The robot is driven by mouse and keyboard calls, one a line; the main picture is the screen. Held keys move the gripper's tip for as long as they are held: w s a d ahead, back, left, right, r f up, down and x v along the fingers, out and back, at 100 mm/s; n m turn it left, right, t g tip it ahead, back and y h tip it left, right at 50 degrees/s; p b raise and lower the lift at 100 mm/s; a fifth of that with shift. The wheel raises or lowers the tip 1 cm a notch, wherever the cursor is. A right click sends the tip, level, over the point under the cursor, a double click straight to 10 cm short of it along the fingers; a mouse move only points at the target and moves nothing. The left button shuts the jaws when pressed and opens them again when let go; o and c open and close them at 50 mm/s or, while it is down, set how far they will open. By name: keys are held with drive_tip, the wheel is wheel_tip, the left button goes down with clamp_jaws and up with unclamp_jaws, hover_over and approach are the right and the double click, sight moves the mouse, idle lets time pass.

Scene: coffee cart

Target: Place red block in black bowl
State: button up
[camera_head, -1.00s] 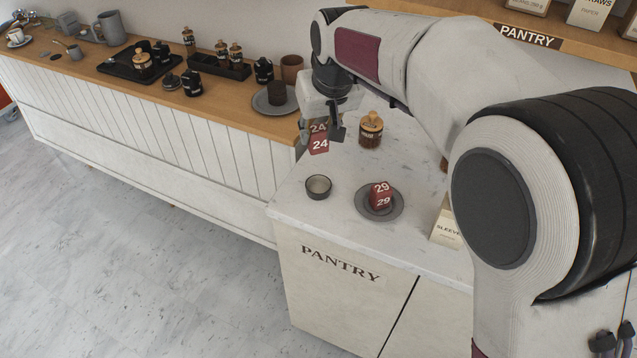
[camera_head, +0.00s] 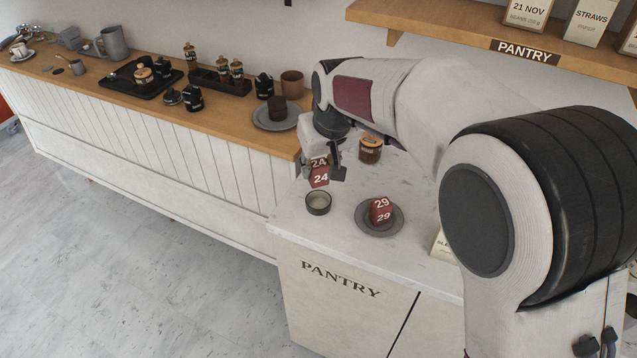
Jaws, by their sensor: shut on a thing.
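My gripper (camera_head: 323,168) is shut on a red block (camera_head: 320,181) marked 24. It holds the block just behind and above the black bowl (camera_head: 318,207), a small round dark bowl with a pale inside on the white counter. In the picture the block's lower edge is close to the bowl's far rim. I cannot tell the exact height between them. A second red block (camera_head: 381,212), marked 29, sits on a dark grey plate (camera_head: 364,222) to the right of the bowl.
A jar with a wooden lid (camera_head: 370,150) stands behind, beside my arm. A sleeves box (camera_head: 441,246) stands at the right, partly hidden by my arm. A wooden counter (camera_head: 218,115) with cups and jars runs left. The white counter (camera_head: 297,232) is clear around the bowl.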

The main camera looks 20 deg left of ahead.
sight(319, 181)
drive_tip(key=shift+f, duration=0.75)
drive_tip(key=shift+f, duration=1.85)
drive_tip(key=shift+f, duration=0.6)
drive_tip(key=o, duration=1.1)
drive_tip(key=shift+r, duration=0.1)
drive_tip(key=shift+r, duration=0.85)
drive_tip(key=v, duration=1.1)
drive_tip(key=shift+s+d+r, duration=0.1)
drive_tip(key=shift+s+d, duration=0.05)
